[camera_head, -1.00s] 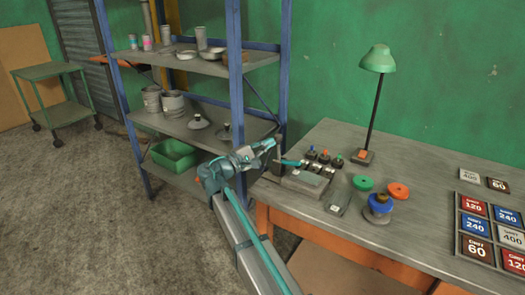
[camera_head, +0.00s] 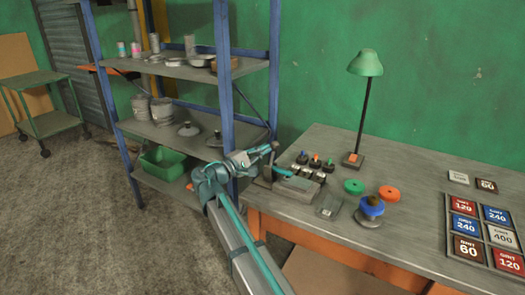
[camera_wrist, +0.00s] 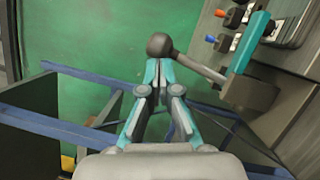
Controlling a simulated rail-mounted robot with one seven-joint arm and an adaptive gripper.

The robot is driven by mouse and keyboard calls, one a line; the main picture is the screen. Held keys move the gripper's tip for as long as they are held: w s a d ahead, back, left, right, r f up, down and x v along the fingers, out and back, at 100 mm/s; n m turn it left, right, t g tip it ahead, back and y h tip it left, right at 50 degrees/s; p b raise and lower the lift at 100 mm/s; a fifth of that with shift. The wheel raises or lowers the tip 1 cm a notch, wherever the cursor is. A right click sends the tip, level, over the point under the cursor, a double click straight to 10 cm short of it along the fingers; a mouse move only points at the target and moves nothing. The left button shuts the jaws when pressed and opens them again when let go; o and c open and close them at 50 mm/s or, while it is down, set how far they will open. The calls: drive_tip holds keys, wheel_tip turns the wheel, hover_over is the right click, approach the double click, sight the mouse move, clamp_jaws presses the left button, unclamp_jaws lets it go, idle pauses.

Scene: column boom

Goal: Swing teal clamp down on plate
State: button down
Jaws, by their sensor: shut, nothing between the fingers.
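The teal clamp (camera_head: 284,171) sits at the left end of a grey fixture on the workbench; its teal bar (camera_wrist: 250,42) also shows at the upper right of the wrist view. A dark lever (camera_wrist: 200,67) with a round black knob (camera_wrist: 161,46) runs from the clamp's dark base toward my fingers. My gripper (camera_wrist: 158,72) is shut and empty, its teal fingertips right at the knob; I cannot tell whether they touch. In the head view my gripper (camera_head: 267,150) is beside the clamp's handle. The plate under the clamp is hard to make out.
The blue shelf post (camera_head: 226,80) stands close behind my arm.

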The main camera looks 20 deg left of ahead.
drive_tip(key=w+a+v, duration=0.1)
drive_tip(key=a+v, duration=0.1)
drive_tip(key=v, duration=1)
drive_tip(key=shift+a+b, duration=0.3)
drive_tip(key=shift+a, duration=0.15)
drive_tip(key=shift+f, duration=0.15)
